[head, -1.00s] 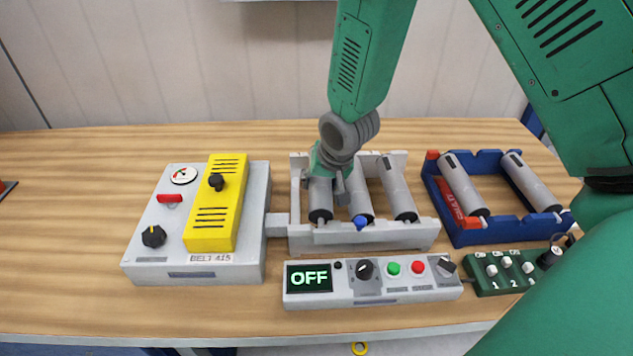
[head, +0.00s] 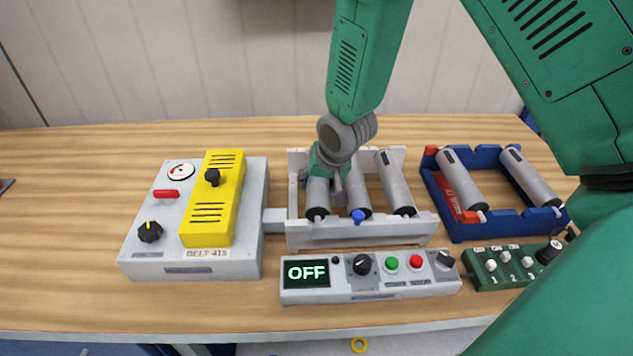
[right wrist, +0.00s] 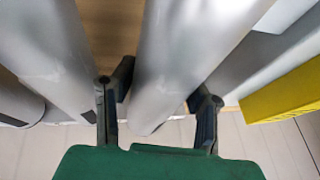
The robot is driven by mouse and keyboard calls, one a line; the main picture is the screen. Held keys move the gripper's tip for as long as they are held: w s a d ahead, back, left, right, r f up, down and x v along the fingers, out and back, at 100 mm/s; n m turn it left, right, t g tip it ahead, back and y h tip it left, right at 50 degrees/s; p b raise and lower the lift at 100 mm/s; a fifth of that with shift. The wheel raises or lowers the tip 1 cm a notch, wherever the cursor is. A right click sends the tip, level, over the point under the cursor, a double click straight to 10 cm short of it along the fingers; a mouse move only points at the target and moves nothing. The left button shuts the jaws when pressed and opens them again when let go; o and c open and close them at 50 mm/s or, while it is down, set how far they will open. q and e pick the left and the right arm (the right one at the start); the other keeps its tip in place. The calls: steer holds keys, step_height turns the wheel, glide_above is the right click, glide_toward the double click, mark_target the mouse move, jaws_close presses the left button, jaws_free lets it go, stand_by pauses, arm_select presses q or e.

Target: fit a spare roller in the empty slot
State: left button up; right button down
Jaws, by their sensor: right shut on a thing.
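My right gripper (head: 330,180) is shut on the left grey roller (head: 317,197) in the white roller frame (head: 362,234). In the right wrist view its two dark fingers (right wrist: 160,100) stand on either side of this roller (right wrist: 185,60). The middle roller (head: 358,195) has a blue knob at its near end, and the right roller (head: 395,185) lies beside it. The held roller lies in line with the left slot; whether its ends are fully seated is hidden. Two spare rollers (head: 461,180) (head: 530,175) lie in the blue tray (head: 490,230). My left gripper is out of view.
A grey box with a yellow cover (head: 212,200) stands left of the frame. A control panel reading OFF (head: 370,284) lies in front, with a green switch box (head: 505,268) to its right. A red card (head: 457,188) lies in the tray.

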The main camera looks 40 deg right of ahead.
steer(key=shift+s+d+f, duration=0.25)
steer(key=shift+s+f, duration=0.1)
steer(key=shift+f, duration=0.7)
steer(key=shift+d, duration=0.1)
stand_by(0.5)
steer(key=c, duration=0.7)
jaws_free()
steer(key=shift+c, duration=0.2)
steer(key=shift+w, duration=0.1)
